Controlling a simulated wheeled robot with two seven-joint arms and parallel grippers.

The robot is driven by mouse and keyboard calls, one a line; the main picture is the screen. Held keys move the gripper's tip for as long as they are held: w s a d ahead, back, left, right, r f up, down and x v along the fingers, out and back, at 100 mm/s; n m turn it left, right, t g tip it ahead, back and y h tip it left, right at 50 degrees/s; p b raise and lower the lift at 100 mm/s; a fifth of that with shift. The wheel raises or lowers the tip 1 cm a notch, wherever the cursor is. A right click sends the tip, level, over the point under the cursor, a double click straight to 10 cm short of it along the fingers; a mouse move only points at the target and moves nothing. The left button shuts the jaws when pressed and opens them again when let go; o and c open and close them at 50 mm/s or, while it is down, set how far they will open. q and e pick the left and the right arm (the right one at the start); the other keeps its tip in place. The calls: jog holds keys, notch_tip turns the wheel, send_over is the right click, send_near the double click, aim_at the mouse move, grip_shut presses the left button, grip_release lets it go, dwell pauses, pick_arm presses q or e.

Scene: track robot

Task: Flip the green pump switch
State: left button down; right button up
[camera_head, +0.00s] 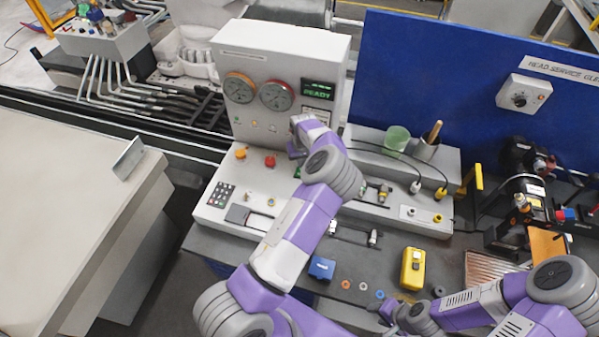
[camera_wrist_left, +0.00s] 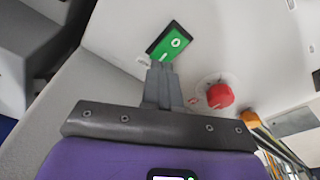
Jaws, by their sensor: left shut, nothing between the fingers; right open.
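The green pump switch (camera_wrist_left: 169,41) is a green rocker with white marks on the white panel, seen in the left wrist view. In the head view only a sliver of green (camera_head: 298,172) shows beside my left arm. My left gripper (camera_wrist_left: 160,68) is shut and empty, its fingertips just below the lower edge of the switch; I cannot tell whether they touch it. In the head view the left gripper (camera_head: 295,152) is largely hidden by its own wrist. My right gripper (camera_head: 386,309) is open, low over the bench at the lower right.
A red knob (camera_head: 270,161) and an orange knob (camera_head: 240,153) sit left of the switch in the head view. The console's upright panel (camera_head: 262,52) has two gauges and a READY display (camera_head: 318,93). A yellow device (camera_head: 413,268) and blue box (camera_head: 322,268) lie on the bench.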

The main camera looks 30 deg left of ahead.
pick_arm(q)
jog(key=shift+f+b, duration=0.55)
jog(key=shift+f, duration=0.25)
jog(key=shift+r+p, duration=2.15)
jog(key=shift+r, duration=1.45)
jog(key=shift+f, duration=0.1)
